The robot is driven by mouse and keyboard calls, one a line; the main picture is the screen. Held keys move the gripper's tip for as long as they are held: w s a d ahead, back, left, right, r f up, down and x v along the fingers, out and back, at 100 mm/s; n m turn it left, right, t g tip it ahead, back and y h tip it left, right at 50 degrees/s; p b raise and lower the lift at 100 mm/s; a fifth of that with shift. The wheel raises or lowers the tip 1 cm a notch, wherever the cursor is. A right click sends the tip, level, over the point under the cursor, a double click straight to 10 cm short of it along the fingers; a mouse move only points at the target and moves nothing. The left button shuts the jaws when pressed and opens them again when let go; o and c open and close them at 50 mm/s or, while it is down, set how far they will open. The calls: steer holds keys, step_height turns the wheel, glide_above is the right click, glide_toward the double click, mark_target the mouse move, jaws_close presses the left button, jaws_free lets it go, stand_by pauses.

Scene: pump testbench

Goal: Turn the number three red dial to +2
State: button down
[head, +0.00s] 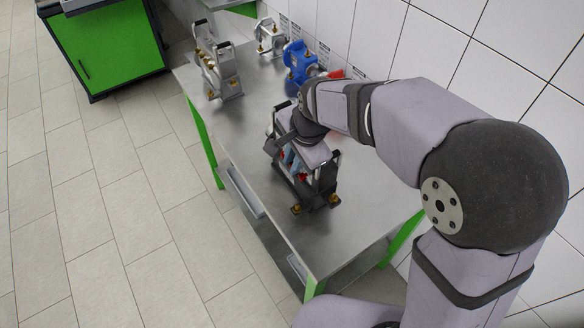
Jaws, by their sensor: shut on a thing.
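The dark device with the red dials stands on the metal bench, below my arm in the head view. A red dial (302,177) shows low on its front left side; a bit of red also shows just left of my gripper's fingers. My gripper (289,160) reaches down over the device and is shut on a red dial, mostly hidden by the fingers and wrist. The dial's number and its scale marks are too small and too covered to read.
The metal bench (240,140) has green legs. A grey fixture with brass fittings (216,68) stands at its far left. A blue pump (297,62) and a white valve (268,36) stand near the tiled wall. Bare bench top lies left of the device.

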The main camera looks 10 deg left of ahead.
steer(key=shift+s+d+t+y+b, duration=0.1)
steer(key=shift+t+y+b, duration=0.4)
steer(key=shift+b, duration=0.4)
steer(key=c, duration=2)
jaws_free()
steer(key=shift+b+v, duration=0.45)
steer(key=shift+v, duration=3.2)
